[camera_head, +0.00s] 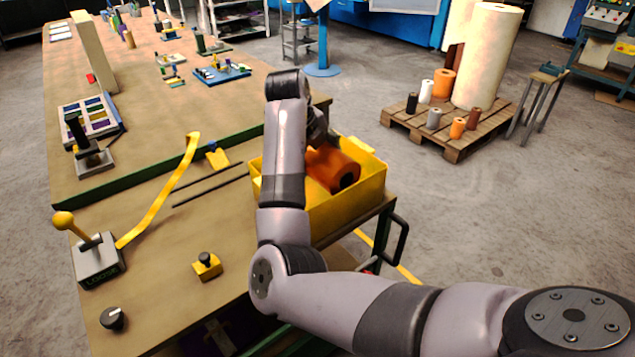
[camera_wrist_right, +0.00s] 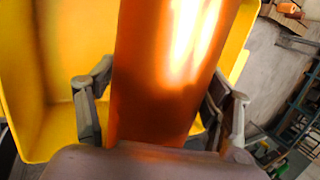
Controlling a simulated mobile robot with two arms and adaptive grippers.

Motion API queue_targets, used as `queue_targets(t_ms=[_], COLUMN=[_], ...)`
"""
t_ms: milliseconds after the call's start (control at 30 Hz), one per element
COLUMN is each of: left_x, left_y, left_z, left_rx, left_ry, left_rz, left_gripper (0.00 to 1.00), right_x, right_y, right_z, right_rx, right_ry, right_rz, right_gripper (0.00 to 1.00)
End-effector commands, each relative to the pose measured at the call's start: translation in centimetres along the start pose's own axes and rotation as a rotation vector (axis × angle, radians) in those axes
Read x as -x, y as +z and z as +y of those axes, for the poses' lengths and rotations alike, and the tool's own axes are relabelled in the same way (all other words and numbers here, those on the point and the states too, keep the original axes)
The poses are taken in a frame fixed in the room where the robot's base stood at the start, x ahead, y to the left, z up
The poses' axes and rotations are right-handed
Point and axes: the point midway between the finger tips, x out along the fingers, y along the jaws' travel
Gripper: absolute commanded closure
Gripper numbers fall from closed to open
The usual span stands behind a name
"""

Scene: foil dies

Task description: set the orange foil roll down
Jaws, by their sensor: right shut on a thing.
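The orange foil roll (camera_head: 332,168) is at the yellow bin (camera_head: 352,214) on the near right corner of the bench, tilted and partly inside the bin's rim. My right arm reaches over the bin, and its gripper is mostly hidden behind the arm in the head view. In the right wrist view, my right gripper (camera_wrist_right: 160,115) has a finger on each side of the shiny orange roll (camera_wrist_right: 165,70) and is shut on it. The yellow bin (camera_wrist_right: 40,80) shows behind the roll there. I cannot tell whether the roll touches the bin's floor. My left gripper is not in view.
A pallet (camera_head: 455,140) with several rolls stands on the floor at right. Open floor lies between.

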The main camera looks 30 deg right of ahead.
Motion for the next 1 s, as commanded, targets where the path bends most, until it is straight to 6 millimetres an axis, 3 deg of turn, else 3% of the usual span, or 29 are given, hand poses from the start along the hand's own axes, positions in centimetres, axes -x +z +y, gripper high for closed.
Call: queue_targets(t_ms=[133, 467, 700, 1000], left_x=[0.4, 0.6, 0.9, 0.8], left_y=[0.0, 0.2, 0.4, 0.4], left_z=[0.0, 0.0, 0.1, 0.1], left_rx=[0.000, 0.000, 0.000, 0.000], left_ry=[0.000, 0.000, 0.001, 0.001], left_rz=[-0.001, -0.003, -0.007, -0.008], left_gripper=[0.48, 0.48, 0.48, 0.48], right_x=[-2.3, -4.5, -7.2, -7.5], right_y=[-0.3, -0.6, -1.0, -1.0], right_z=[1.0, 2.0, 3.2, 3.3], right_rx=[0.000, 0.001, 0.000, -0.001], right_ry=[-0.003, -0.002, -0.003, -0.003], right_rz=[-0.002, -0.002, -0.003, -0.004], right_gripper=[0.84, 0.84, 0.84, 0.84])
